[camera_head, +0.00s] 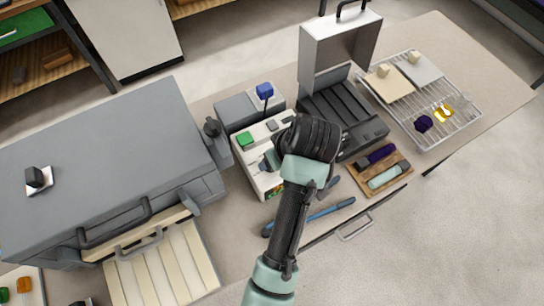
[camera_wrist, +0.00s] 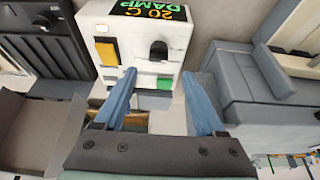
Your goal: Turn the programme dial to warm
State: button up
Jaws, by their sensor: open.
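The white control box (camera_head: 250,160) stands mid-bench, and its face (camera_wrist: 128,40) fills the upper middle of the wrist view. Its display (camera_wrist: 150,12) shows 20 C and DAMP. My gripper (camera_wrist: 160,76) is open and empty. Its two blue fingers point at the box, with the dial ahead between their tips and apart from them. In the head view my wrist covers part of the box, and I cannot make out the dial there.
A large grey oven-like unit (camera_head: 90,150) stands left of the box. A dark open case (camera_head: 340,110) and a wire rack (camera_head: 455,120) are to the right. A wooden tray (camera_head: 400,165) and a blue bar (camera_head: 325,213) lie in front. A blue-topped knob (camera_head: 265,91) rises behind.

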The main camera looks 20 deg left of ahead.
jog(key=x, duration=0.7)
jog(key=shift+w+a, duration=0.1)
jog(key=shift+p, duration=0.3)
grip_shut()
